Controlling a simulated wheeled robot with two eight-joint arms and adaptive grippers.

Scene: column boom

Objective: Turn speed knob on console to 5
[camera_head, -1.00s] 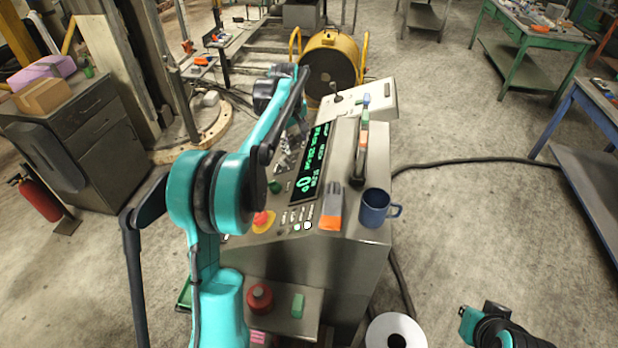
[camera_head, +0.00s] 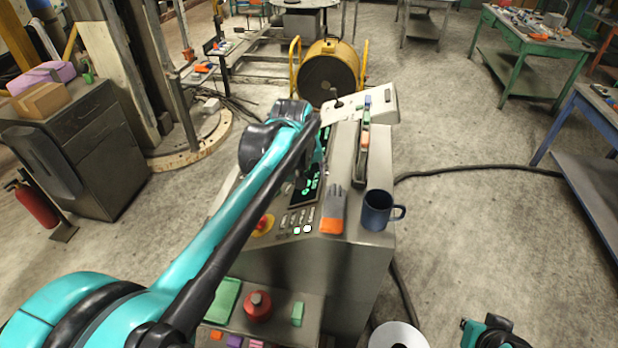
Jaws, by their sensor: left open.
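The console (camera_head: 345,215) stands in the middle, with a dark display (camera_head: 306,190) showing green text on its sloped top. My left arm reaches across from the lower left and covers much of the panel. My left gripper (camera_head: 304,178) is open over the panel beside the display, partly hidden by its own arm. The speed knob cannot be made out; the arm covers that area. A red emergency button on a yellow base (camera_head: 264,224) and rows of small buttons (camera_head: 297,217) show at the near edge. My right gripper is not in view; only a right arm part shows at lower right.
A blue mug (camera_head: 376,212) and an orange-and-grey tool (camera_head: 333,210) stand on the console's right side. A lever (camera_head: 363,145) rises behind them. A lower shelf holds a red knob-like object (camera_head: 258,306) and green blocks. Floor to the right is mostly clear, with a cable.

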